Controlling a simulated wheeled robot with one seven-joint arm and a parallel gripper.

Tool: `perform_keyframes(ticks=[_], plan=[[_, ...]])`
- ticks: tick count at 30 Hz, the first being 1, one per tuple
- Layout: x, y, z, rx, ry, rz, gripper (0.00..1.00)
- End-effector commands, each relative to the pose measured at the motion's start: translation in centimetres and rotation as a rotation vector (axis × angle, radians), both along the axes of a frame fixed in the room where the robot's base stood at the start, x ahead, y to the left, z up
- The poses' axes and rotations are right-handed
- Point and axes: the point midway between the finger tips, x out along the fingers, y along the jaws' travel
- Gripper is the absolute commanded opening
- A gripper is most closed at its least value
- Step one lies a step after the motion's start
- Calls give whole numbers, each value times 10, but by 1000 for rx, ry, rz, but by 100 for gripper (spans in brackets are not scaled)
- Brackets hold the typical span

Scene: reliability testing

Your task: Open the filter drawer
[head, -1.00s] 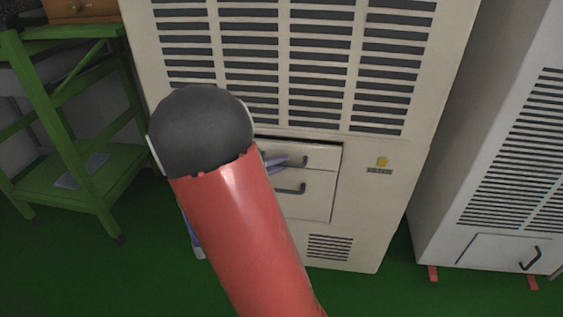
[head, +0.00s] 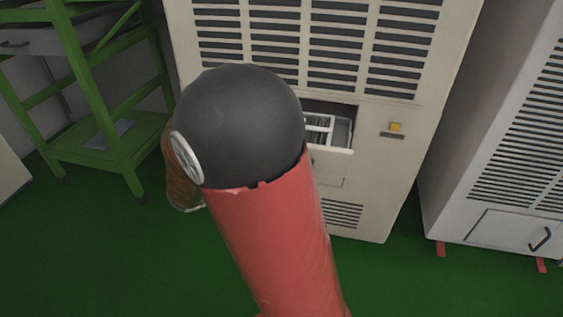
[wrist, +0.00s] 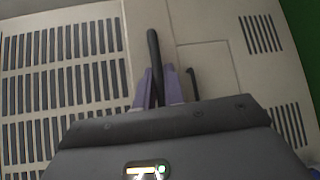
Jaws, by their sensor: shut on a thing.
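The filter drawer (head: 338,148) is the upper drawer in the beige cabinet's front, partly hidden behind my arm in the head view. It stands pulled out, with its interior and white slatted contents (head: 319,124) showing. In the wrist view, my gripper (wrist: 157,80) has its purple fingers on either side of the drawer's dark bar handle (wrist: 153,48) and is shut on it. My arm hides the gripper and this handle in the head view.
The beige cabinet (head: 388,165) has large vents and a yellow button (head: 396,127). A lower drawer handle (wrist: 192,85) is close beside my fingers. A green shelf frame (head: 85,85) stands at left, and a grey vented cabinet (head: 500,170) at right. Green floor (head: 100,260) is open in front.

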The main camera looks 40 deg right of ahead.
Motion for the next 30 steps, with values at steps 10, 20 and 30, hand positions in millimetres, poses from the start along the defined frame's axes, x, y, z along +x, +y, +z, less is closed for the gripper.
perform_keyframes(ticks=[10,20,30], plan=[[-2,2,0,1,0,-2,0],[-1,1,0,0,0,-1,33],[0,12,1,0,-1,2,33]])
